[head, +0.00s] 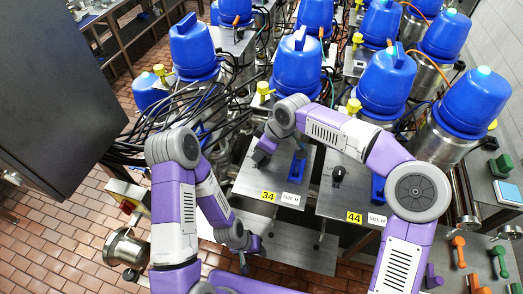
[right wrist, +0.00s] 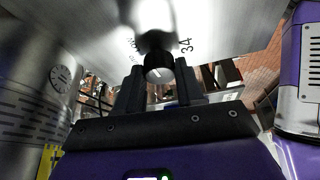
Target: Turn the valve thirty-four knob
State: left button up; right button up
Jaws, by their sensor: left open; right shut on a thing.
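The valve thirty-four plate is a grey metal panel with a yellow 34 label (head: 268,196) and a white SIZE M label (head: 290,199) in the head view. Its black knob (right wrist: 158,68) shows in the right wrist view, close to the printed 34. My right gripper (right wrist: 160,88) has its two dark fingers on either side of the knob and is shut on it. In the head view my right gripper (head: 262,154) reaches down onto the plate and hides the knob. My left gripper (head: 244,262) is open and empty, low in front of the plate.
The valve forty-four plate with its yellow label (head: 354,217) and black knob (head: 338,173) is just to the right. Blue-capped valves (head: 297,68) and cables (head: 190,105) stand behind. A dark cabinet (head: 55,85) is at left. Coloured dumbbell-shaped things (head: 458,250) lie at lower right.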

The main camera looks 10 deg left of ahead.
jog(key=shift+s+a+f+m+t+b, duration=0.1)
jog(key=shift+m+t+b, duration=0.4)
jog(key=shift+m+b, duration=0.6)
jog(key=m+t+b, duration=0.1)
jog(key=m, duration=0.1)
jog(key=shift+m+h+b, duration=0.35)
jog(key=shift+m+h, duration=0.05)
jog(key=m+t+h+b, duration=0.1)
jog(key=m+b, duration=0.1)
jog(key=m, duration=0.2)
jog(key=shift+s+a+m, duration=0.1)
jog(key=shift+a+m, duration=0.05)
jog(key=shift+m, duration=0.15)
jog(key=shift+m+h, duration=0.4)
jog(key=shift+m, duration=0.5)
jog(key=m+h, duration=0.1)
jog(key=m, duration=0.1)
jog(key=shift+a+m+t, duration=0.1)
jog(key=shift+m+t, duration=0.2)
jog(key=shift+t, duration=0.1)
jog(key=shift+m+h, duration=0.9)
jog(key=shift+m, duration=1.4)
jog(key=o, duration=1)
jog(key=shift+o, duration=0.2)
